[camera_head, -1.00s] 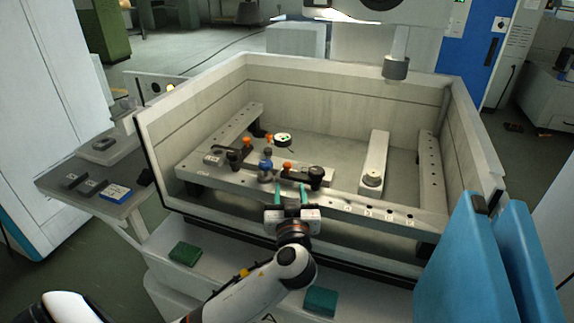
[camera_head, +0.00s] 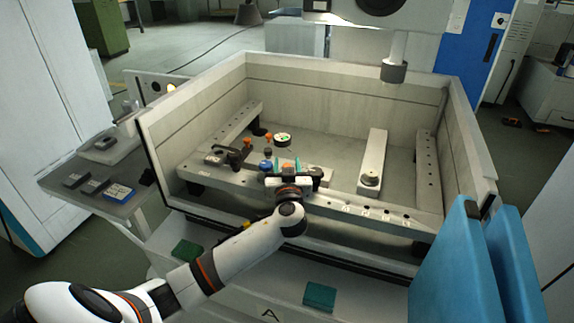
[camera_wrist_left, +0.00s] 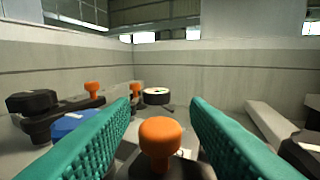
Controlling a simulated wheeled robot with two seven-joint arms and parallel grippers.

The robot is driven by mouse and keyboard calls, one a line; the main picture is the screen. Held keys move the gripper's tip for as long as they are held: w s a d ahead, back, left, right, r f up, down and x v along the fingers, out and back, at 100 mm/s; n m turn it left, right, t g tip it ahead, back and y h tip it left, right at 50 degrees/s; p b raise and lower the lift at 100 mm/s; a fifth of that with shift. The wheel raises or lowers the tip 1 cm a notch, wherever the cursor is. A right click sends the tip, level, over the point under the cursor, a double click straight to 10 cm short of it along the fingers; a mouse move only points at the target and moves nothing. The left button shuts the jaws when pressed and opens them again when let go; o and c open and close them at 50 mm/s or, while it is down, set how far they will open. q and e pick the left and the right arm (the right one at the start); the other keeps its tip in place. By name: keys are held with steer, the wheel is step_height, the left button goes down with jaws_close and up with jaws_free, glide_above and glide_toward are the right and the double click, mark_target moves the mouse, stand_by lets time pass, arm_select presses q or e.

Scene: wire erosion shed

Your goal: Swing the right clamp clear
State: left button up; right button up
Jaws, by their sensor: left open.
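The right clamp, a dark arm with a black round end (camera_head: 316,172) and an orange knob (camera_head: 287,166), sits on the front rail of the tank. My left gripper (camera_head: 288,163) is open, with its teal fingers at the right clamp. In the left wrist view the orange knob (camera_wrist_left: 160,140) stands between the two teal fingers, with a gap on each side. The dark clamp arm below it is partly hidden by the fingers. The left clamp (camera_head: 224,156) has its own orange knob (camera_head: 247,143). My right gripper is not in view.
A blue-topped part (camera_head: 265,165) stands close left of my fingers. A round white piece (camera_head: 282,138) lies behind. A machine head (camera_head: 394,70) hangs over the tank's back right. The tank wall (camera_head: 340,90) encloses the space; the middle floor is fairly open.

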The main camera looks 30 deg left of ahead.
arm_select(q)
jaws_close()
steer(key=shift+w+a+f+m+t+h+b, duration=0.2)
steer(key=shift+w+m+t+h+b, duration=0.25)
steer(key=shift+h+b, duration=0.3)
steer(key=shift+w+m+t+h+b, duration=0.15)
steer(key=shift+m+t+h+b, duration=0.1)
steer(key=shift+m+h+b, duration=0.2)
steer(key=shift+w+d+r+m+t+h, duration=0.1)
steer(key=shift+w+m+t+h, duration=0.15)
steer(key=shift+h, duration=0.2)
steer(key=shift+w+r+m+t+h, duration=0.1)
steer(key=shift+w+m+t+h, duration=0.1)
steer(key=shift+m+h, duration=0.2)
jaws_free()
steer(key=shift+s, duration=0.1)
